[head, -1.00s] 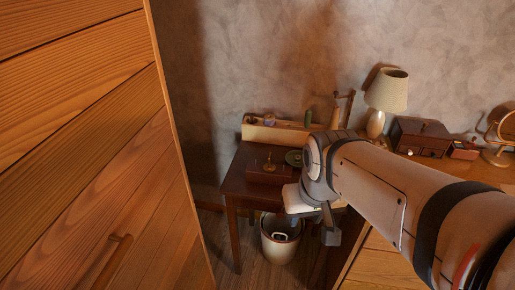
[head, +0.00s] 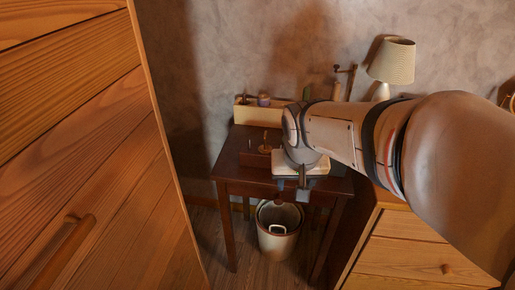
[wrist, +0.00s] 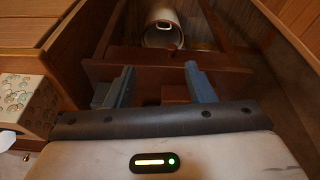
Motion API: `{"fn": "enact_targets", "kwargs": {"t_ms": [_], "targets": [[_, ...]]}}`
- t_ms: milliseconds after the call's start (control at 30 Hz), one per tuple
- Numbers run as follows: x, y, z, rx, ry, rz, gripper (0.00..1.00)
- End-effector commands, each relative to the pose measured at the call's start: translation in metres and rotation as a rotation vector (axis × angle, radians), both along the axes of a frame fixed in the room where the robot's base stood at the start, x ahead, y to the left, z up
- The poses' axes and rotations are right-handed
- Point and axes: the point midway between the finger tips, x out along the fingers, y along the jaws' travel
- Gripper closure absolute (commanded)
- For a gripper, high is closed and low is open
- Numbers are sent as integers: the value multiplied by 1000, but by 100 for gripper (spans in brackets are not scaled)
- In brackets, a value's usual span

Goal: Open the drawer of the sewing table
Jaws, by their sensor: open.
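The sewing table (head: 233,160) is a small dark reddish-brown table against the wall in the head view. Its front apron (head: 250,189) faces me, and the drawer there looks shut. My gripper (head: 292,190) is at the table's front edge, pointing down and forward. In the wrist view my gripper (wrist: 160,70) is open, with two blue-grey fingers apart. A brown wooden front of the table (wrist: 150,55) lies just beyond the fingertips. I cannot tell whether they touch it.
A pale bucket (head: 278,228) stands on the floor under the table and shows in the wrist view (wrist: 163,28). A wooden cabinet (head: 80,150) fills the left. A chest of drawers (head: 405,250) stands close at right.

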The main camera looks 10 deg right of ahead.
Motion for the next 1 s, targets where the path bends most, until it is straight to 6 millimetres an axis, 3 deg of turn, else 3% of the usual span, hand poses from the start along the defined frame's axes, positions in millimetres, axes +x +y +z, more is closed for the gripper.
{"fn": "enact_targets", "kwargs": {"t_ms": [33, 300, 500, 733, 1000], "targets": [[13, 1, -37, -3, -8, -17, 51], [75, 6, -116, -4, -69, -111, 51], [100, 9, -144, 0, -97, -149, 51], [111, 9, -160, 0, -102, -160, 51], [126, 4, -200, 1, -101, -157, 51]]}}
